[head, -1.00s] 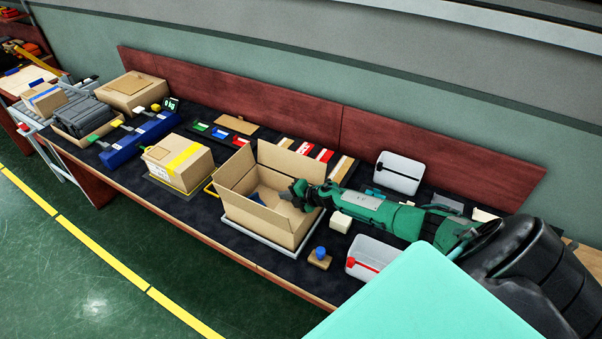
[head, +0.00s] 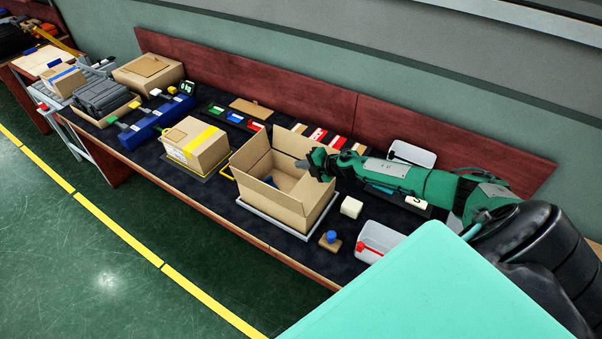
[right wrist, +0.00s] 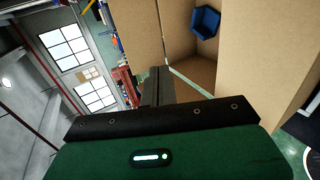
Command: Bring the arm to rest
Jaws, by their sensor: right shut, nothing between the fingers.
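My right arm is green and comes in from the right in the head view. Its gripper (head: 305,163) is at the right rim of the open cardboard box (head: 281,205), above the box's opening. The gripper is shut and empty. In the right wrist view the shut fingers (right wrist: 158,85) point towards the cardboard walls (right wrist: 228,62). A small blue item lies inside the box, seen in the head view (head: 271,181) and as a blue angular piece in the right wrist view (right wrist: 206,22). My left gripper is not in view.
Around the box on the dark bench (head: 225,200) are a taped carton (head: 195,146), a white cube (head: 351,207), a blue-topped stamp (head: 331,239), a clear bin with a red strip (head: 380,240) and a white bin (head: 411,154). A wooden back panel (head: 310,105) runs behind.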

